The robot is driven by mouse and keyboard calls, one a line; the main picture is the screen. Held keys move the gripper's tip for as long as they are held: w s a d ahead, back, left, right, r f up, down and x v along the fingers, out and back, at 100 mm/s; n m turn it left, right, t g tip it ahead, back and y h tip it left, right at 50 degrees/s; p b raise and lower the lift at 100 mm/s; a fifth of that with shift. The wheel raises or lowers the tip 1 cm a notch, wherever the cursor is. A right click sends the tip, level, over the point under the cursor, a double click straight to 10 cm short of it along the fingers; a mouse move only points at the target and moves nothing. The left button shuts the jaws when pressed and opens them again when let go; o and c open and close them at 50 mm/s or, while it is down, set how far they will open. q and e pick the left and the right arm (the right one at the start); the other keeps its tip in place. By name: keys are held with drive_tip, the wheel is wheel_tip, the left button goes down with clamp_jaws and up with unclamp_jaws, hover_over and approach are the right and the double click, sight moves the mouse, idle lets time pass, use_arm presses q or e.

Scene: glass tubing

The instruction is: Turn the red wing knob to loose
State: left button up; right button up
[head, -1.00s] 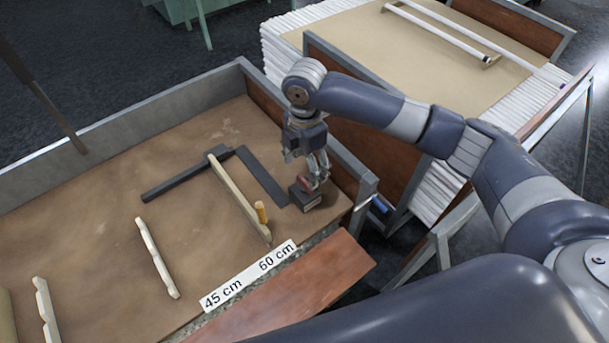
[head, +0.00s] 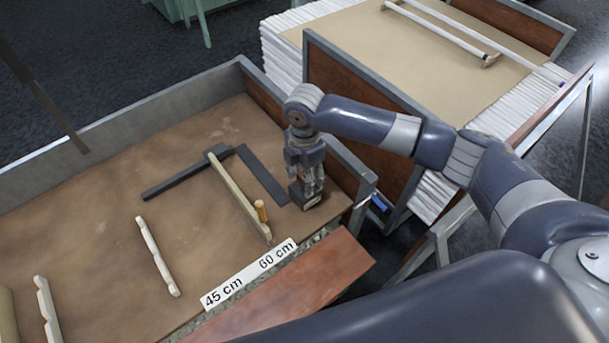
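My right gripper (head: 307,190) points straight down at the right end of the work table. It is at a small dark block (head: 312,204) near the table's right front corner. The red wing knob on top of this block is mostly hidden behind the fingers, so its angle cannot be read. The fingers are seen nearly edge-on, and I cannot tell whether they are closed on the knob. My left gripper is not in view.
A dark L-shaped square (head: 262,176) and a pale wooden bar (head: 232,187) with an orange peg (head: 261,211) lie left of my gripper. Notched wooden supports (head: 155,255) stand further left. A raised wall (head: 345,165) borders the right.

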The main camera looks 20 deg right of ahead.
drive_tip(key=n+p, duration=0.2)
drive_tip(key=n, duration=0.1)
drive_tip(key=shift+a+r, duration=0.1)
drive_tip(key=n+p, duration=0.2)
drive_tip(key=n, duration=0.2)
drive_tip(key=shift+n, duration=0.4)
drive_tip(key=n, duration=0.4)
drive_tip(key=shift+n+p, duration=0.3)
drive_tip(key=n, duration=0.5)
drive_tip(key=shift+f, duration=0.2)
drive_tip(key=shift+s+n, duration=0.1)
drive_tip(key=shift+n, duration=0.3)
drive_tip(key=o, duration=1.1)
drive_tip(key=shift+c, duration=0.2)
drive_tip(key=shift+r, duration=0.1)
